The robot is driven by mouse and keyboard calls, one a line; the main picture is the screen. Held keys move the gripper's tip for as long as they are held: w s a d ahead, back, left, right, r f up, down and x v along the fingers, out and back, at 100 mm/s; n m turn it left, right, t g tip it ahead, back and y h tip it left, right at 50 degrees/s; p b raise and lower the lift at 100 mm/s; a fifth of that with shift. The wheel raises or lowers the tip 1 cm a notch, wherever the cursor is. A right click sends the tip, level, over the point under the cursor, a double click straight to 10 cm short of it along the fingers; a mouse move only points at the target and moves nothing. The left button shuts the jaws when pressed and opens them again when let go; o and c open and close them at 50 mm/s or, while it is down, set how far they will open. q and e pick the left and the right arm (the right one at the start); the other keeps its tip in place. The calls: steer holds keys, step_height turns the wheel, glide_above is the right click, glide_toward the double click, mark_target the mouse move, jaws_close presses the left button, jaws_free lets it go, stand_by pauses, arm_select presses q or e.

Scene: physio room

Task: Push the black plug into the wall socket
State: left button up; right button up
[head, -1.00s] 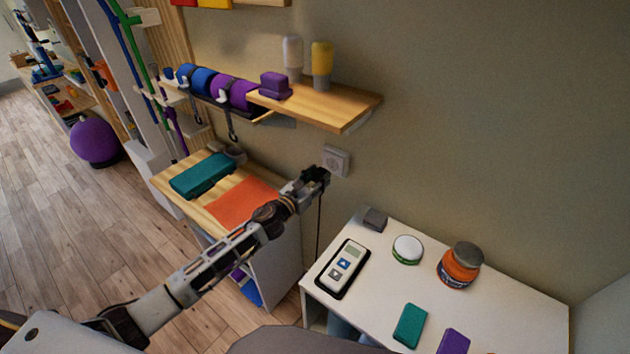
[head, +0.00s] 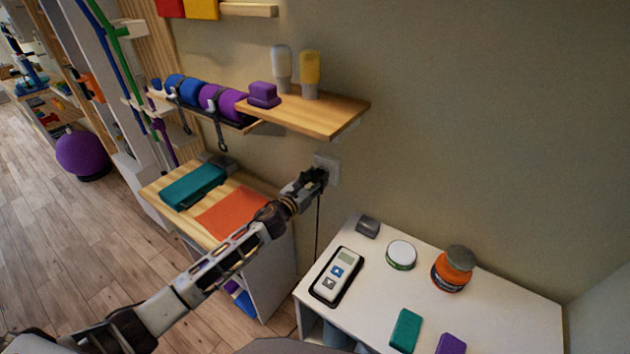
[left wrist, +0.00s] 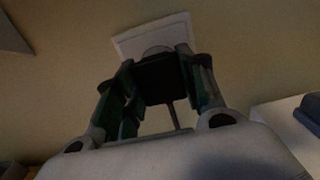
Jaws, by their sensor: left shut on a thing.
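My left gripper (head: 318,176) is at the wall socket (head: 332,168) and covers much of its face in the head view. In the left wrist view my left gripper (left wrist: 160,85) is shut on the black plug (left wrist: 160,78). The plug is between the two fingers, with its cord hanging down. The white socket plate (left wrist: 152,36) is right behind the plug, and part of its round recess shows above it. Whether the pins are in the socket is hidden. My right gripper is not in view.
A wooden shelf (head: 340,118) with bottles juts out above the socket. A white table (head: 480,316) with a handheld device (head: 337,277), jars and coloured blocks stands below right. A wooden-topped cabinet (head: 160,190) with a teal block and an orange cloth is at left.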

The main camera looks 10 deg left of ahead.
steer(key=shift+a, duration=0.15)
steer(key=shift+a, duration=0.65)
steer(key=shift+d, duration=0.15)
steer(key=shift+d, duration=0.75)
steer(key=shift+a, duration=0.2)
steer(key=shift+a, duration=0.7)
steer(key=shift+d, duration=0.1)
arm_select(q)
steer(key=shift+w, duration=0.15)
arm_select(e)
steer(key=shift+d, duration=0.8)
